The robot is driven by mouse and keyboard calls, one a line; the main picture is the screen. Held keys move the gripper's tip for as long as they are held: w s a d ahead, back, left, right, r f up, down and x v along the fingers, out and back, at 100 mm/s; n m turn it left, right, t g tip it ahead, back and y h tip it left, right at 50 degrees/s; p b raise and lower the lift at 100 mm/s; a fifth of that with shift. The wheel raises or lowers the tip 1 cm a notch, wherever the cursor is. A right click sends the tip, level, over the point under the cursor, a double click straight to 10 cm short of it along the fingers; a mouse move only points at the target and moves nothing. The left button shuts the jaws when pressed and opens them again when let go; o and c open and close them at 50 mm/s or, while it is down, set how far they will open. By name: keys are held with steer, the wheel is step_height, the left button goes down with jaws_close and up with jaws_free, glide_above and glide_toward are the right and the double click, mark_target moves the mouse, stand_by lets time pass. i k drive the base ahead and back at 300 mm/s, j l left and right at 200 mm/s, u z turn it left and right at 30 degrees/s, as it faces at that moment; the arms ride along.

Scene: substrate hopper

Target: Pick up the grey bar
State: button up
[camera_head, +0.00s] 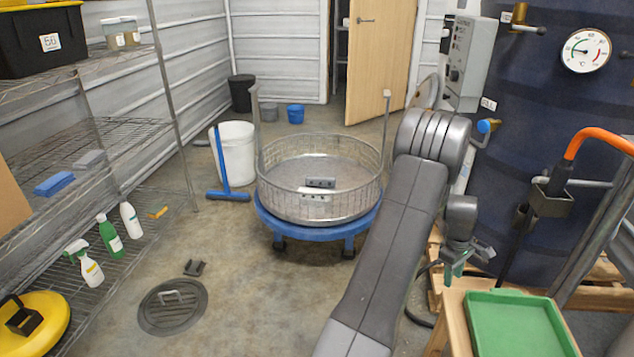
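A grey bar-like block (89,159) lies on the middle wire shelf at left, just behind a blue block (54,183). Two other small bar-shaped pieces lie in the round mesh basket: a dark grey one with holes (320,182) and a paler grey one (314,198). I cannot tell for sure which is the task's grey bar. My gripper (462,266) hangs at the right, above the wooden stand's back edge, far from all of these. Its fingers are small and partly turned away, so I cannot tell whether they are open.
The mesh basket (272,197) sits on a blue wheeled dolly (318,229). A white bucket (237,150) and blue squeegee (222,170) stand beside it. A floor drain cover (172,307) lies in the open floor at left. A green tray (518,325) is at lower right.

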mark_target(310, 180)
steer(key=i+l+u, duration=0.25)
steer(key=i+u, duration=0.2)
steer(key=i, duration=0.2)
steer(key=i+l+u, duration=0.5)
steer(key=i, duration=0.15)
steer(key=i+l+u, duration=0.45)
steer(key=i+l, duration=0.1)
steer(key=l, duration=0.1)
